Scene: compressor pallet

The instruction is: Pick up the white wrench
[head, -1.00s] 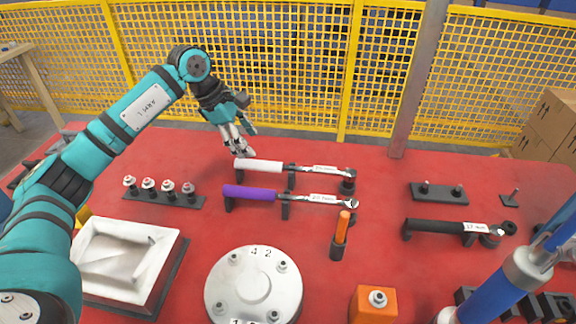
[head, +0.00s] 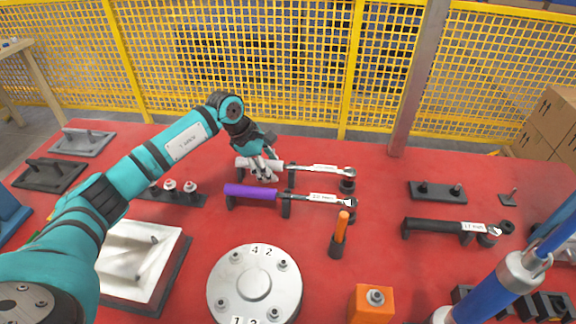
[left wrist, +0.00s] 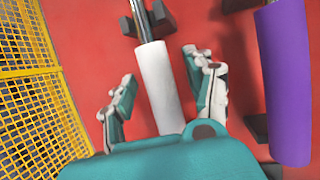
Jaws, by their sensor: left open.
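The white wrench (head: 275,164) lies on black holders at the back of the red table, its white handle to the left and its metal shaft to the right. My left gripper (head: 263,175) is at the white handle and hides part of it. In the left wrist view the white handle (left wrist: 158,85) lies between the two spread fingers of my left gripper (left wrist: 160,88), with gaps on both sides. The fingers are open. My right gripper is not in view.
A purple-handled wrench (head: 250,192) lies parallel in front, close to my left gripper; it also shows in the left wrist view (left wrist: 287,85). A black-handled wrench (head: 435,225) is at the right. A yellow mesh fence (head: 300,70) stands behind the table.

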